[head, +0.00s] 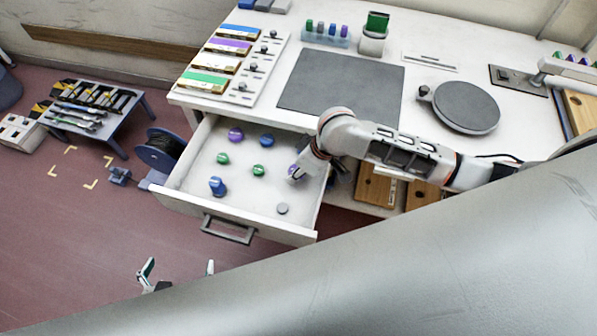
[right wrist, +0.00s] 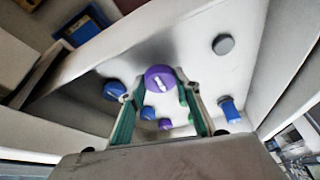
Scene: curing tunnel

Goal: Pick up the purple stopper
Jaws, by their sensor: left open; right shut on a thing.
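A purple stopper (head: 292,170) is at the right side of the open drawer, partly hidden by my right gripper (head: 297,175). In the right wrist view the purple stopper (right wrist: 160,77) shows its round top with a white mark, between the green-padded fingertips of my right gripper (right wrist: 159,92). The right gripper is shut on it. I cannot tell whether the stopper is clear of the drawer floor. A second purple stopper (head: 236,135) lies at the drawer's back left. My left gripper (head: 180,264) is open and empty in front of the drawer, low in the head view.
The white drawer (head: 180,202) also holds blue stoppers (head: 217,186), green stoppers (head: 258,171) and a grey disc (head: 282,208). Its walls surround the right gripper. The white bench top behind carries a dark mat (head: 340,85) and a round plate (head: 466,106). A cable reel (head: 160,152) stands left.

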